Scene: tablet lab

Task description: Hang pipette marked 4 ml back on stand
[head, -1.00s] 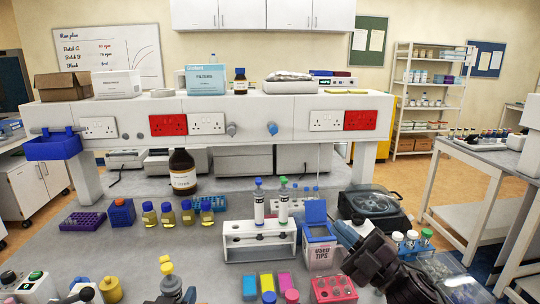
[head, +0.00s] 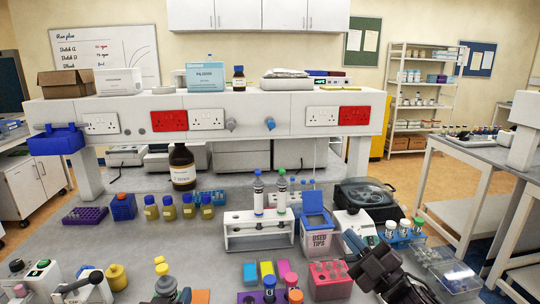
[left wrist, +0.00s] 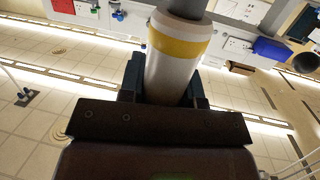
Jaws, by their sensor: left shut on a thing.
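A white pipette stand (head: 232,243) stands mid-bench. Two white pipettes hang upright in it, one with a blue top (head: 258,193) and one with a green top (head: 281,192). My left gripper (head: 168,291) is at the bottom of the head view, in front of and left of the stand. It is shut on a pipette with a yellow top (head: 161,261); in the left wrist view the pipette body (left wrist: 175,68) is white with a yellow band. Volume marks are not readable. My right gripper (head: 353,246) is right of the tips box; its jaw opening is unclear.
A blue-lidded used tips box (head: 318,240) stands just right of the stand. Yellow-filled bottles (head: 169,210) and a brown bottle (head: 182,168) are behind left. Coloured blocks and a red rack (head: 328,290) lie in front.

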